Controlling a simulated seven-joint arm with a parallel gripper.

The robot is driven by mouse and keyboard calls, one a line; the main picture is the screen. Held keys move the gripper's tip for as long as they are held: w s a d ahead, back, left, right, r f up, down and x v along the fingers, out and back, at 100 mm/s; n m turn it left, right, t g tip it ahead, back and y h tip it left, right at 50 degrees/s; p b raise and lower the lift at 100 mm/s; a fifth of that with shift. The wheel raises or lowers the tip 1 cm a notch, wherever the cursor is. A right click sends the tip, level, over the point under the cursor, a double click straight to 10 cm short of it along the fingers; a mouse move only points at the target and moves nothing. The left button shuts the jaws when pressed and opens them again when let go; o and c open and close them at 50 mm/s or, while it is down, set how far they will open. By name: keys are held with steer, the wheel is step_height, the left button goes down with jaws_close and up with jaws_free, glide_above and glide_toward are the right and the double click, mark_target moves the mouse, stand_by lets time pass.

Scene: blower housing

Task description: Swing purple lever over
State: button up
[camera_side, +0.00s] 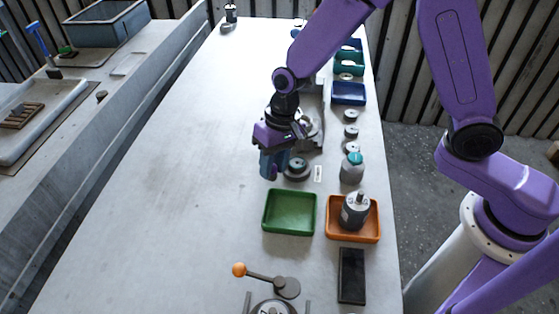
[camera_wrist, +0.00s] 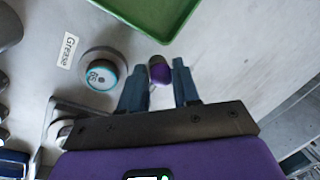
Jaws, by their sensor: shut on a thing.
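The purple lever's rounded knob (camera_wrist: 160,73) shows between my fingertips in the wrist view. In the side view a bit of purple (camera_side: 274,172) shows at the fingertips. My gripper (camera_side: 270,168) points down over the table, left of the grey blower housing (camera_side: 314,135). It is shut on the purple lever; its blue-grey fingers flank it in the wrist view (camera_wrist: 159,85). The lever's arm and pivot are hidden by the gripper.
A round dark part with a teal ring (camera_wrist: 101,74) stands close beside the gripper. A green tray (camera_side: 289,212) and an orange tray (camera_side: 367,236) with a motor (camera_side: 355,212) lie nearer the camera. The table's left side is clear.

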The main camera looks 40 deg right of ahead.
steer(key=shift+w+a+m+t, duration=0.3)
steer(key=shift+w+a+m, duration=0.25)
steer(key=shift+m, duration=0.55)
jaws_close()
steer(key=shift+r, duration=0.1)
steer(key=o, duration=1)
jaws_free()
steer(key=shift+s+d, duration=0.1)
steer(key=d+r, duration=0.3)
steer(key=r, duration=1.4)
steer(key=shift+s+d, duration=0.15)
steer(key=shift+s, duration=0.2)
